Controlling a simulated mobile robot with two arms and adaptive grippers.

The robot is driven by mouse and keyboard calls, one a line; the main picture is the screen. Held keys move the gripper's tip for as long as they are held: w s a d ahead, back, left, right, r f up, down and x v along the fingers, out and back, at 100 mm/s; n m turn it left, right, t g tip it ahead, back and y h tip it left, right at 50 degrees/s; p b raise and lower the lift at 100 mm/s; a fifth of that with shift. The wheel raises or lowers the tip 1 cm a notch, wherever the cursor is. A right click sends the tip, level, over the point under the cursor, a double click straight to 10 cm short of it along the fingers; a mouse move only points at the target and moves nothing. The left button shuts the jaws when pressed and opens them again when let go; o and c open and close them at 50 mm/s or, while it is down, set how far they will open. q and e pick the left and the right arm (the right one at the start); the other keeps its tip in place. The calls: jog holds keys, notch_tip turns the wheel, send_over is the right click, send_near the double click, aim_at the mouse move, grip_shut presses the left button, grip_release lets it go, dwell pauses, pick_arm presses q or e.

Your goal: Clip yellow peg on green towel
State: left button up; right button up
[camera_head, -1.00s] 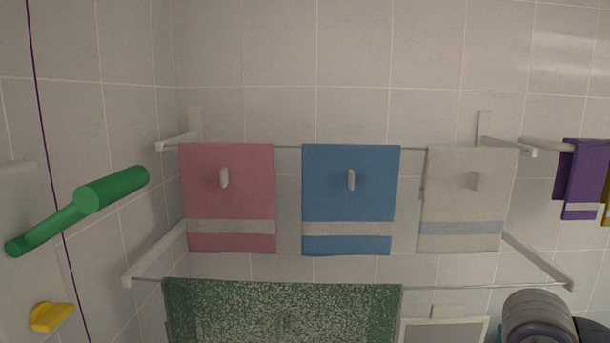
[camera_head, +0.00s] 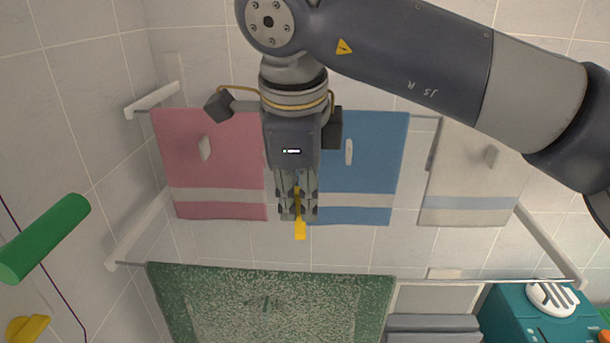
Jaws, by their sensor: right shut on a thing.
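The green towel (camera_head: 220,300), speckled with white, hangs over the lower rail at the bottom of the head view; its lower part is out of frame. My right gripper (camera_head: 298,215) points down, shut on the yellow peg (camera_head: 300,230). The peg's end sticks out below the fingertips. In the picture the peg is above the green towel's top edge, with a gap between them. My left gripper is not in view.
Pink (camera_head: 215,165), blue (camera_head: 370,165) and white (camera_head: 468,180) towels hang on the upper rail behind my right arm. A green cylinder (camera_head: 45,235) and a yellow object (camera_head: 28,328) are at left. A teal box (camera_head: 520,315) stands at lower right.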

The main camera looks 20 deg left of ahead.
aim_at(301, 237)
jog(key=shift+s+d+f+b, duration=0.15)
jog(key=shift+f+b, duration=0.15)
jog(key=shift+s+f+b, duration=0.1)
jog(key=shift+f+b, duration=0.4)
jog(key=shift+f, duration=0.15)
notch_tip(301, 237, down, 4)
jog(key=b, duration=0.3)
jog(key=shift+f, duration=0.15)
pick_arm(q)
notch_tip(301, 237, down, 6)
jog(key=b, duration=0.2)
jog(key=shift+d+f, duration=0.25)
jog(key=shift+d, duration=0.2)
pick_arm(e)
notch_tip(301, 237, down, 2)
jog(key=shift+f, duration=0.1)
pick_arm(q)
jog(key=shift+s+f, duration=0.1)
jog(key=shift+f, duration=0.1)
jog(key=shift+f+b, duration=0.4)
jog(key=shift+b, duration=0.15)
pick_arm(e)
jog(key=shift+f, duration=0.55)
